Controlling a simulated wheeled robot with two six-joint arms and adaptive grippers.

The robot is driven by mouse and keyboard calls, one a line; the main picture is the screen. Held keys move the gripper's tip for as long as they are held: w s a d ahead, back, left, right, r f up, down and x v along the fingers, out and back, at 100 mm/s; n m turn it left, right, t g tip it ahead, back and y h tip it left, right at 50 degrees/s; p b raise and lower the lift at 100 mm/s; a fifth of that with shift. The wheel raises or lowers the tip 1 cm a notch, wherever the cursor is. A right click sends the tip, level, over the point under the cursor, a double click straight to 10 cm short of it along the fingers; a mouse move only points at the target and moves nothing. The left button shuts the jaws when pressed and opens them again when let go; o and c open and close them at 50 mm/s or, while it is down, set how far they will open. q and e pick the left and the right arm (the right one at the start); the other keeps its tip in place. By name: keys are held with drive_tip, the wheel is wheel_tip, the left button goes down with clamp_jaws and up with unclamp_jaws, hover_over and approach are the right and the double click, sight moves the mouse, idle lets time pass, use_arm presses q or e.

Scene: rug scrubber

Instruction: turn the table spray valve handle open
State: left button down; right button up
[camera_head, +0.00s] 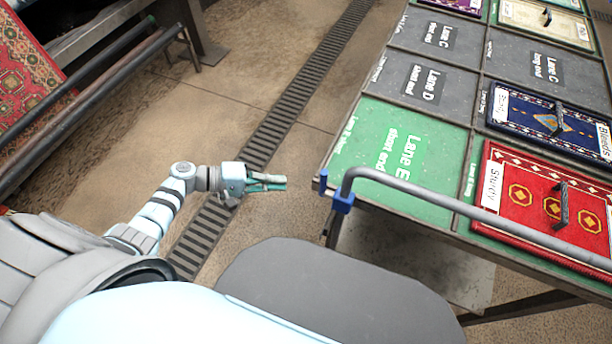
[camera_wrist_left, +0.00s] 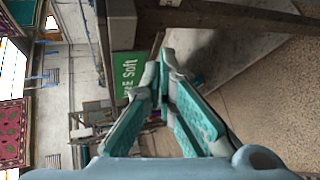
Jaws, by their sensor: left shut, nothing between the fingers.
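A grey spray pipe (camera_head: 470,212) runs along the near edge of the sloped table (camera_head: 330,160). At its left bend sits a blue valve body (camera_head: 342,203), with a small blue handle (camera_head: 323,182) standing up just left of it, by the table's corner. My left gripper (camera_head: 284,183) is left of the handle, apart from it, pointing right towards it. Its teal fingers are shut and empty, with the tips together in the left wrist view (camera_wrist_left: 163,78). I cannot make out the valve in that view. My right gripper is not in view.
The table holds labelled lanes, with a red rug (camera_head: 535,205) and a blue rug (camera_head: 535,120) on the right. A floor drain grate (camera_head: 300,90) runs behind my left arm. A rack with dark rails (camera_head: 90,90) stands at upper left.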

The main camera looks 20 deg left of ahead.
use_arm(q)
wheel_tip(320, 180, up, 11)
drive_tip(key=w+m+h, duration=0.1)
drive_tip(key=m+h, duration=0.1)
drive_tip(key=h, duration=0.2)
drive_tip(key=shift+t, duration=0.4)
drive_tip(key=d+p, duration=0.1)
drive_tip(key=d, duration=0.2)
drive_tip(key=w+d+p, duration=0.1)
drive_tip(key=d, duration=0.2)
drive_tip(key=d+p, duration=0.1)
drive_tip(key=d, duration=0.2)
drive_tip(key=shift+w+d+f, duration=0.15)
drive_tip(key=shift+w+d, duration=0.05)
drive_tip(key=shift+d, duration=0.05)
drive_tip(key=shift+s+f+p, duration=0.15)
drive_tip(key=shift+s+p, duration=0.2)
drive_tip(key=shift+s, duration=0.1)
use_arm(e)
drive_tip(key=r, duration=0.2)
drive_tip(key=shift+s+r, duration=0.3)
